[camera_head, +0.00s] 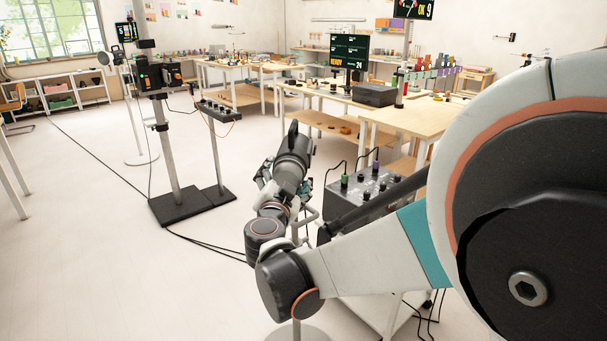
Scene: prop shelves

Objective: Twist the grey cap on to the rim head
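A dark grey cylindrical lamp-like head (293,153) with a black loop on top stands tilted near the picture's middle; it may be the rim head. My gripper (284,185) is at the lower end of this head, with finger parts showing on its left and right sides. The wrist and the head hide the fingertips, so I cannot tell whether they grip anything. I cannot make out the grey cap as a separate thing; it may be hidden at the gripper or be part of the grey cylinder.
A grey control box (371,188) with knobs stands close right of my gripper. A black stand base (180,204) and floor cables lie to the left. A small knob panel (217,110) stands behind. Wooden tables (418,121) fill the back right. The left floor is mostly clear.

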